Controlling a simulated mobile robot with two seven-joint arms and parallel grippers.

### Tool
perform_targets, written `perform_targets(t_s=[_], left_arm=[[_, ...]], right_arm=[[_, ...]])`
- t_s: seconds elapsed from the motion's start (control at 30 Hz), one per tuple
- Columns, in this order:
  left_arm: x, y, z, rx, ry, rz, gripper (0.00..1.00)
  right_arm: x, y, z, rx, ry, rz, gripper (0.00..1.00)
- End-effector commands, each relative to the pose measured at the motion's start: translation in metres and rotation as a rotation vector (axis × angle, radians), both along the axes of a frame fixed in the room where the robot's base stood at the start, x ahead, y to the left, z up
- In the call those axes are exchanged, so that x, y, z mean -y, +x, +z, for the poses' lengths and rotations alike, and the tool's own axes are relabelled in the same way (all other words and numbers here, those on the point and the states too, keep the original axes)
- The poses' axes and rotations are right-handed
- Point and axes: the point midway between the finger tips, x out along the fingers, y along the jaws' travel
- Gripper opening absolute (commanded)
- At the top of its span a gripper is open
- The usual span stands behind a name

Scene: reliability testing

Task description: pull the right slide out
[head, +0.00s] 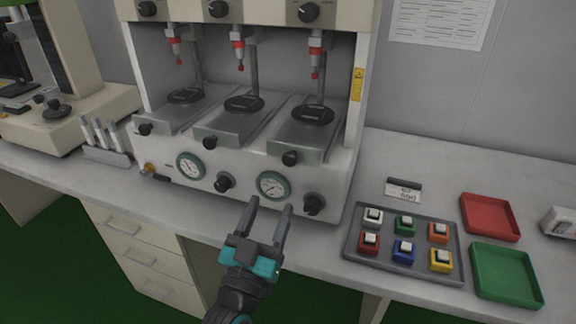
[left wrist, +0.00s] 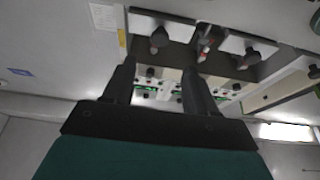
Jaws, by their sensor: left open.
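The beige test machine (head: 235,188) stands on the bench with three grey metal slides side by side. The right slide (head: 313,135) has a dark knob (head: 290,158) on its front and a round black pad (head: 312,115) on top, under a red-tipped probe (head: 316,62). My left gripper (head: 270,208) is open and empty, in front of the machine and below the right slide's knob, apart from it. Its two fingers also show spread in the left wrist view (left wrist: 157,80), with the machine's knobs beyond them. My right gripper is not in view.
The middle slide (head: 233,128) and left slide (head: 180,112) lie beside it. Gauges and knobs line the machine's lower front. A grey tray (head: 352,249) of coloured switches, a red tray (head: 489,218) and a green tray (head: 506,275) lie on the right.

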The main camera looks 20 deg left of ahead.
Motion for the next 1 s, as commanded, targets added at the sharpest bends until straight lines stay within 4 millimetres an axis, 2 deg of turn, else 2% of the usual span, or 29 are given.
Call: perform_targets(t_s=[0.2,0.5,0.9,1.0], left_arm=[[0.002,0.045,0.02,0.004,-0.001,0.0,0.57],[0.003,0.085,0.036,0.0,0.0,0.0,0.57],[0.003,0.092,0.038,-0.002,0.0,-0.001,0.57],[0.003,0.092,0.038,-0.001,0.0,-0.001,0.49]], right_arm=[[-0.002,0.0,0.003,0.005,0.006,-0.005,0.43],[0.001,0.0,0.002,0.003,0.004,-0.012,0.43],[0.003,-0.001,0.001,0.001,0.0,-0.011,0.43],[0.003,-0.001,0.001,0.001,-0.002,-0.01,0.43]])
